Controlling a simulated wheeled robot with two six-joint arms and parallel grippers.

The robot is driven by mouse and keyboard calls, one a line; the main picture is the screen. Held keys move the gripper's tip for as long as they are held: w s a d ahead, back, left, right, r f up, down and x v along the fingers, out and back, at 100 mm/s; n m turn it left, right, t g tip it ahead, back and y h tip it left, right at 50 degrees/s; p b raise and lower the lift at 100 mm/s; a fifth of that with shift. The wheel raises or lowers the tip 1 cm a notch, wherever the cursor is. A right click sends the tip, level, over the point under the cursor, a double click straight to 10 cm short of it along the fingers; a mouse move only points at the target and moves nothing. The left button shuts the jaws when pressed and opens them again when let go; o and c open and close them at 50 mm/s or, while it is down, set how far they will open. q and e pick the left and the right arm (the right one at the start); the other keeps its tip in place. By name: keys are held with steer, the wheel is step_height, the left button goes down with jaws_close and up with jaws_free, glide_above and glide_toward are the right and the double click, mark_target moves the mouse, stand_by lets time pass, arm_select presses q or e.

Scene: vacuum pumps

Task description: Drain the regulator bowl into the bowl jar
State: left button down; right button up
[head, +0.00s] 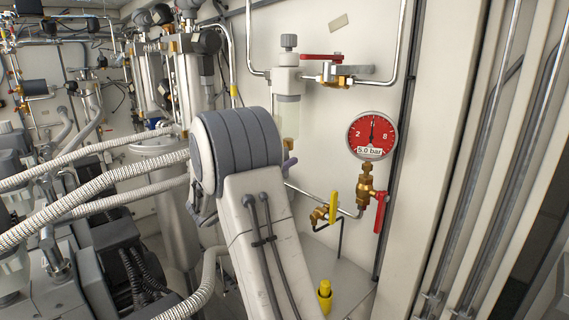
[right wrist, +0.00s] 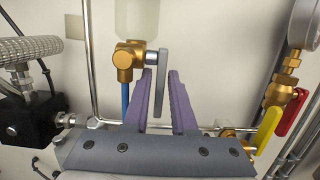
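The regulator (head: 289,62) is on the white wall in the head view, with its clear bowl (head: 288,118) below it; pale liquid seems to show inside. My right arm hides the space below the bowl. In the right wrist view the bowl's lower end (right wrist: 137,18) sits above a brass drain valve (right wrist: 128,58) with a grey lever (right wrist: 162,75) hanging down and a blue tube (right wrist: 125,98) below. My right gripper (right wrist: 161,75) is open, its purple fingers either side of the lever, with gaps showing. I cannot make out the bowl jar. My left gripper is not in view.
A red lever (head: 320,57) is beside the regulator. A black block with a knurled knob (right wrist: 30,50) stands left. A yellow object (head: 325,295) is low down.

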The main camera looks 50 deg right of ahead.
steer(key=b+v, duration=0.4)
steer(key=v, duration=0.6)
steer(key=shift+f, duration=0.1)
